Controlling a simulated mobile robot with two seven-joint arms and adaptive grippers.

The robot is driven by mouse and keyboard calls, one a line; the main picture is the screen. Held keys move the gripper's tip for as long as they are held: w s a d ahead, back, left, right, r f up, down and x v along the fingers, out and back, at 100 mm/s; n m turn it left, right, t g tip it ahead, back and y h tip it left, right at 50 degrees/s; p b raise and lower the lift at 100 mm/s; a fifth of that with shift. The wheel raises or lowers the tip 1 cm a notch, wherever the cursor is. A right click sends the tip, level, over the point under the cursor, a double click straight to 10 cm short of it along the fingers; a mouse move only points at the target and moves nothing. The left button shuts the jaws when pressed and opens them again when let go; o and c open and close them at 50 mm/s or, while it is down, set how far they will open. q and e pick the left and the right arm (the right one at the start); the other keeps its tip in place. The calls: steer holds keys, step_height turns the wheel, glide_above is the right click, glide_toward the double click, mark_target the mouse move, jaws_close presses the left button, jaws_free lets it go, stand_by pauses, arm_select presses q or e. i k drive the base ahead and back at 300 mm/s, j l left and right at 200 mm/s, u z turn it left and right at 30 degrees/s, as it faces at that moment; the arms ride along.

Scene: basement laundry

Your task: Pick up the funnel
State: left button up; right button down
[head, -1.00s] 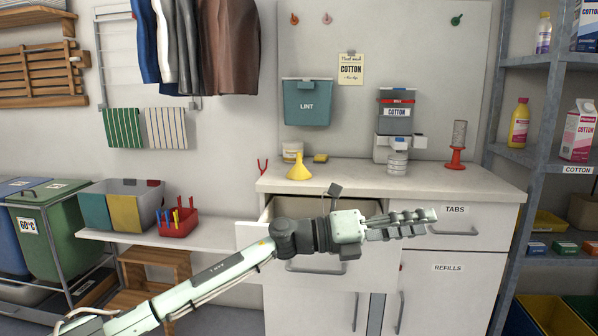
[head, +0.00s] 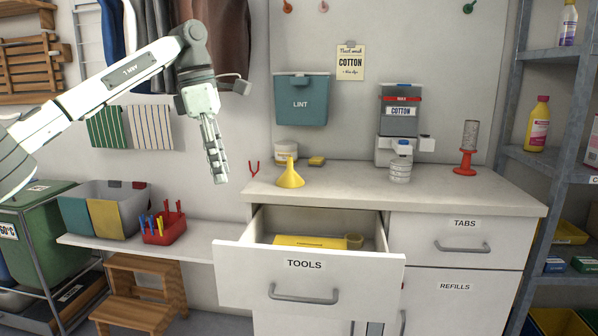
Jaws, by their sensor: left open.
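The yellow funnel (head: 290,177) stands wide end down, spout up, on the left part of the white countertop (head: 345,190). My left gripper (head: 216,170) hangs pointing down, to the left of the funnel and apart from it, above the low shelf. Its fingers are seen edge-on, and nothing shows between them. The right gripper is not in view.
The drawer labelled TOOLS (head: 310,278) stands open below the countertop, with a yellow box (head: 310,241) inside. A red caddy (head: 163,229) sits at left.

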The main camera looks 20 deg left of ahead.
mark_target(290, 178)
steer(key=i, duration=1.1)
